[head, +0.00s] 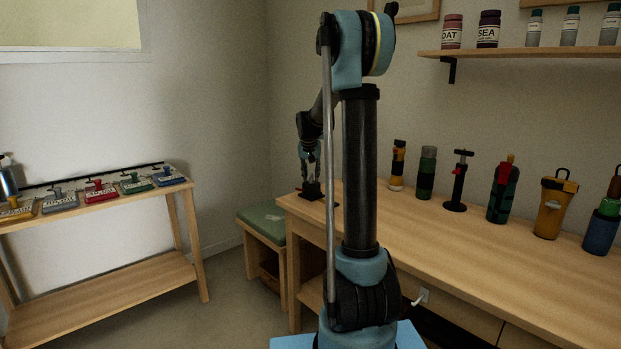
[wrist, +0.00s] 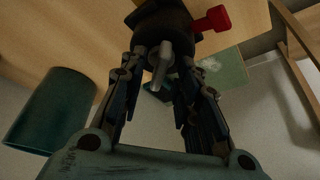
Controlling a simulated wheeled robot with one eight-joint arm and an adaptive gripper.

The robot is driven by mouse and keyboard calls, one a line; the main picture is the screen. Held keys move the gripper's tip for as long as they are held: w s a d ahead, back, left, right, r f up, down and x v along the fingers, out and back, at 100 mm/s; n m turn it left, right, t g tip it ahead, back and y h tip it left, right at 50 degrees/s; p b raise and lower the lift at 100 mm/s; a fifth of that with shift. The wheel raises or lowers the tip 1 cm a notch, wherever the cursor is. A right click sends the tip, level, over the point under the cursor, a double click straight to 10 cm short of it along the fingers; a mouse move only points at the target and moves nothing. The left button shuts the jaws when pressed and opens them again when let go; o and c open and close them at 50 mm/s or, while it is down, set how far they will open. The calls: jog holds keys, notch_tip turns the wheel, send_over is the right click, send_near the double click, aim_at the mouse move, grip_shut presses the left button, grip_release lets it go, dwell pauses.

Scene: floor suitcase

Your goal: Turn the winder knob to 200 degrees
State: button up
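The winder shows in the wrist view as a dark rounded body (wrist: 163,16) with a red piece (wrist: 213,19) sticking out to the right. A narrow grey knob (wrist: 160,62) stands out from it toward my gripper. My gripper (wrist: 163,88) has its two dark fingers apart, one on each side of the grey knob; a gap shows on the right, and contact on the left is unclear. In the head view my gripper (head: 311,176) points down over a black base (head: 311,190) at the table's far left corner; the knob is too small to make out there.
The wooden table (head: 480,265) carries a row of bottles and a black stand (head: 458,182) to the right. A green-topped stool (head: 262,222) stands left of it. A bench with several coloured items (head: 100,190) is at the left. A dark teal cylinder (wrist: 55,110) is close in the wrist view.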

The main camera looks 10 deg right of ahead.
jog(key=shift+w+f, duration=0.15)
jog(key=shift+f, duration=0.25)
grip_shut()
jog(key=shift+m, duration=0.4)
jog(key=m+h, duration=0.1)
jog(key=m, duration=0.1)
jog(key=m+g, duration=0.1)
jog(key=m, duration=0.1)
jog(key=shift+a+h, duration=0.1)
jog(key=shift+h, duration=0.3)
jog(key=shift+w+m+g+h, duration=0.1)
jog(key=shift+m+g+h, duration=0.2)
jog(key=shift+m, duration=0.95)
jog(key=shift+m+g+h, duration=0.3)
jog(key=shift+m, duration=0.95)
